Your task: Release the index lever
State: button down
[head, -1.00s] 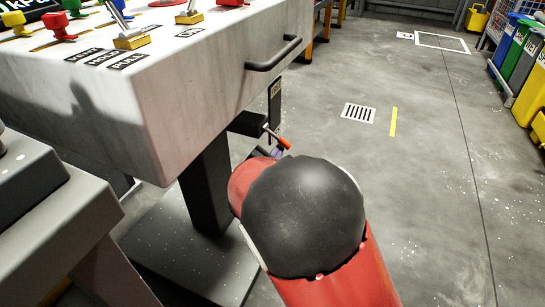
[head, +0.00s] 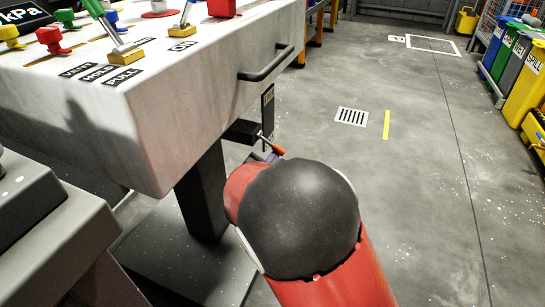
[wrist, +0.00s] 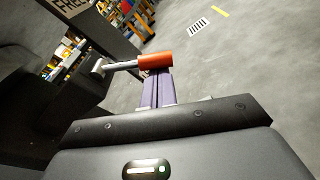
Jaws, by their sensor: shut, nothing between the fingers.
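The index lever is a thin metal rod with an orange handle (head: 278,150), low under the right end of the white bench (head: 205,95). In the wrist view its orange handle (wrist: 156,62) lies across the picture, with the rod running left to a dark block. My gripper (wrist: 157,78) has its purple fingers together, with nothing between them. The fingertips are right at the near side of the handle; I cannot tell whether they touch it. In the head view my red and black arm hides most of the gripper.
A dark label plate (head: 268,103) hangs above the lever; in the wrist view a plate reads FREE (wrist: 72,5). A dark handrail (head: 266,66) juts from the bench, and its dark leg (head: 203,190) stands left of my arm.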

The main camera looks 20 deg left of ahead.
jog(key=shift+d+r, duration=0.1)
jog(key=shift+r, duration=0.05)
jog(key=r+n+p, duration=0.1)
jog(key=p, duration=0.1)
jog(key=d+r+n+p, duration=0.1)
jog(key=n+p, duration=0.1)
jog(key=shift+h, duration=0.3)
jog(key=shift+d+r+n+h+p, duration=0.15)
jog(key=shift+r+n+h+p, duration=0.1)
jog(key=shift+r+n+p, duration=1)
jog(key=shift+d+r+n+h+p, duration=0.1)
jog(key=shift+r+n+h+p, duration=0.15)
jog(key=shift+r+n+p, duration=0.75)
jog(key=shift+r+m+p, duration=0.2)
jog(key=shift+m+p, duration=0.15)
jog(key=shift+p, duration=0.3)
